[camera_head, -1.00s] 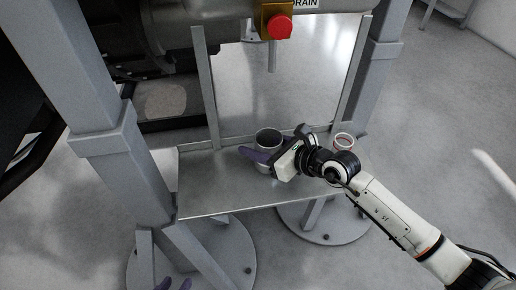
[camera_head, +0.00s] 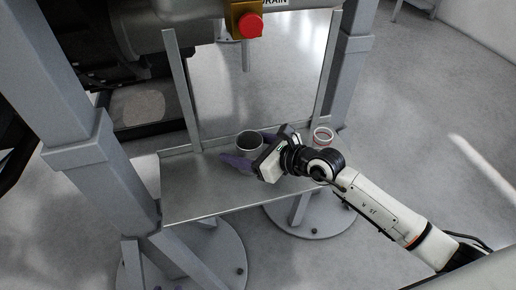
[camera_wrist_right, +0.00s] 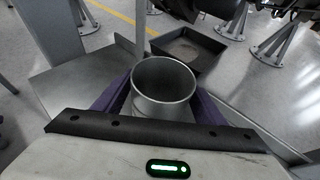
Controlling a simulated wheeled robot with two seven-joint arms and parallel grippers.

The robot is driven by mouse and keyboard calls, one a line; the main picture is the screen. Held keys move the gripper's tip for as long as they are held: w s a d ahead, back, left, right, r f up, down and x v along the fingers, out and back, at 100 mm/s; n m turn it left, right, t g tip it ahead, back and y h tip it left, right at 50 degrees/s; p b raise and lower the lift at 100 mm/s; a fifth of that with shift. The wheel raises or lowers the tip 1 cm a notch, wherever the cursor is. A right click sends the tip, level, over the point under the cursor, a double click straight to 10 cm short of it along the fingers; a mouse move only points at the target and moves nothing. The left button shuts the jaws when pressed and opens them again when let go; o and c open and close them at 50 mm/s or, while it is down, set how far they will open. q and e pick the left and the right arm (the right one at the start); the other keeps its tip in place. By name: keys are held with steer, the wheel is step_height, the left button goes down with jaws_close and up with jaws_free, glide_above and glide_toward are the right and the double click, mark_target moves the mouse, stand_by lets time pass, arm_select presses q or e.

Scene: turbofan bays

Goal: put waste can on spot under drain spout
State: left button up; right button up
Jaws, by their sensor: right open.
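The waste can, a grey open-topped metal can (camera_head: 249,144), stands upright on a metal shelf (camera_head: 200,190). It also shows in the right wrist view (camera_wrist_right: 162,108), empty as far as I can see. My right gripper (camera_head: 258,149) is open, its purple fingers on either side of the can; contact cannot be told. The drain spout (camera_head: 246,56) hangs below a red-knobbed valve (camera_head: 249,25), higher than the can and above it in the picture. A marked spot is not visible. My left gripper is out of view.
Grey posts (camera_head: 76,130) flank the shelf. A dark tray (camera_wrist_right: 188,48) lies beyond it. The shelf's left part is bare.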

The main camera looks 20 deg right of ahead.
mark_target(260, 152)
steer(key=p+v, duration=0.1)
steer(key=v, duration=1)
steer(key=shift+p, duration=0.3)
